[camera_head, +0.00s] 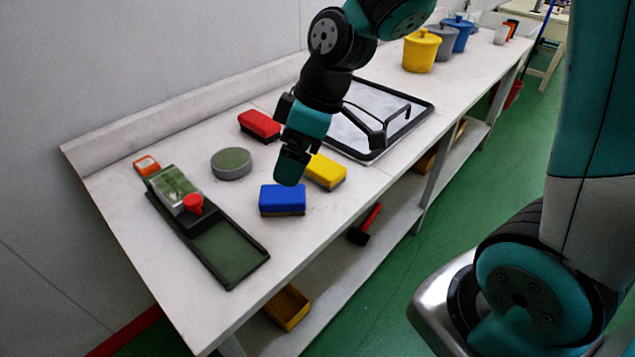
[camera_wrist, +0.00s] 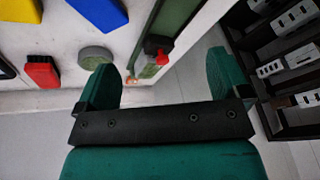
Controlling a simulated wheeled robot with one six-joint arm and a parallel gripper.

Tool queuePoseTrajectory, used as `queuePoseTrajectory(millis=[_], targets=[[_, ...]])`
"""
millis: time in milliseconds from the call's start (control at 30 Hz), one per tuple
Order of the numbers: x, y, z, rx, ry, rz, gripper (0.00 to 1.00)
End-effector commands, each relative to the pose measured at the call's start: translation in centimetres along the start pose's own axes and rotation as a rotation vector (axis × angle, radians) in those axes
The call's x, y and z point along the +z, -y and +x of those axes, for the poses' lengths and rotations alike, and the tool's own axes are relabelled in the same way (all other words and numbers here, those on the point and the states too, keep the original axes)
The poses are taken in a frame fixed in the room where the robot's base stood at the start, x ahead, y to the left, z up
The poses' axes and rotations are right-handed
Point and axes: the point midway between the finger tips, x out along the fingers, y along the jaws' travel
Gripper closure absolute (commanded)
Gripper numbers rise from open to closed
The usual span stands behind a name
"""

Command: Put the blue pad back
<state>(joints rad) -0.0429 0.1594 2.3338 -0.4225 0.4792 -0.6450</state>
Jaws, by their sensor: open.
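The blue pad (camera_head: 282,199) lies on the white table, dark side down, between the yellow pad (camera_head: 325,171) and the long black tray (camera_head: 238,276). In the wrist view the blue pad (camera_wrist: 100,13) shows at the top edge, partly cut off. My gripper (camera_head: 291,167) is over the table, just behind the blue pad in the head view. The wrist view shows both teal fingers (camera_wrist: 160,80) spread apart with nothing held between them. The blue pad is outside the fingers. One finger is largely hidden in the head view.
A red pad (camera_head: 259,124) and a round grey-green disc (camera_head: 231,163) lie nearby. A black-framed white board (camera_head: 410,130) is to the right. A yellow pot (camera_head: 421,51) stands farther back. A lower shelf holds a yellow bin (camera_head: 287,307). The table's front edge is close to the blue pad.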

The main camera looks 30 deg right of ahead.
Motion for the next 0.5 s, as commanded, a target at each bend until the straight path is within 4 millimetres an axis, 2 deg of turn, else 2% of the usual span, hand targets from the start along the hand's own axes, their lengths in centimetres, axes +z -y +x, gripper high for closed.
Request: queuePoseTrajectory(millis=[33,100,200,333,500], targets=[[-0.1,3.2,-1.6,-0.012,0.005,0.038,0.06],[0.6,6.9,-3.0,-0.034,0.023,0.113,0.06],[2.0,11.1,-4.6,-0.051,0.051,0.206,0.06],[3.5,14.2,-5.7,-0.062,0.077,0.285,0.06],[4.2,15.2,-5.9,-0.064,0.090,0.320,0.06]])
